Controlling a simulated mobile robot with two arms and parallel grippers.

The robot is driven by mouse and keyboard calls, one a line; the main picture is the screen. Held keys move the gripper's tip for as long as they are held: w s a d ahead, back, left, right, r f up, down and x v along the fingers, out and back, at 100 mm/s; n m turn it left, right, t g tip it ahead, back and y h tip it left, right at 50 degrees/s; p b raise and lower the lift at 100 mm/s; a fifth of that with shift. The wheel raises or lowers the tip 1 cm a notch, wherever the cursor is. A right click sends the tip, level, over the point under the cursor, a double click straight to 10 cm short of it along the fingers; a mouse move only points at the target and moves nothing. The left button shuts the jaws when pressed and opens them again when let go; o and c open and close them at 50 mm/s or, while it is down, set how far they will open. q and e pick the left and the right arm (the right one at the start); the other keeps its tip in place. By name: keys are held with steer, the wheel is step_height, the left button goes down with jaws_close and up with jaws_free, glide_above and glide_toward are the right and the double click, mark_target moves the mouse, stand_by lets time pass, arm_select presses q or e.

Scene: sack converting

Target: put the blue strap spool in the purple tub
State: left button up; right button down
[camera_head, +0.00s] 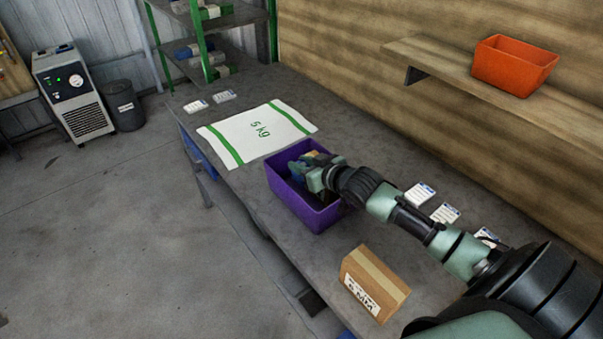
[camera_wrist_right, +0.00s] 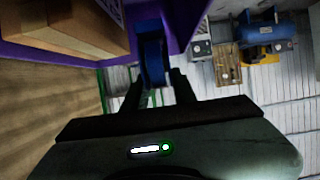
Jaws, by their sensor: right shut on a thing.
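The purple tub (camera_head: 318,217) stands on the grey bench, and its purple wall also shows in the right wrist view (camera_wrist_right: 185,18). My right gripper (camera_head: 304,170) reaches into the tub from the right, over its rim. In the right wrist view the blue strap spool (camera_wrist_right: 152,56) sits between the fingers of my right gripper (camera_wrist_right: 158,88), which is shut on it. In the head view only a small bit of blue (camera_head: 297,170) shows beside the gripper. I cannot tell whether the spool touches the tub floor. My left gripper is not in view.
A tan box (camera_head: 312,154) is in the tub, at its far side. A cardboard box (camera_head: 374,284) stands nearer on the bench. A flat white 5 kg sack (camera_head: 258,132) lies beyond the tub. White cards (camera_head: 420,194) lie to the right. An orange bin (camera_head: 514,66) sits on the wall shelf.

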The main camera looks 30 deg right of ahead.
step_height(320, 180, down, 4)
steer(key=shift+r, duration=0.15)
steer(key=shift+f, duration=0.7)
steer(key=c, duration=1.1)
jaws_free()
steer(key=shift+r, duration=0.2)
steer(key=v, duration=0.8)
steer(key=r+v, duration=0.1)
steer(key=v, duration=0.3)
steer(key=shift+a+b, duration=0.1)
steer(key=shift+b, duration=0.2)
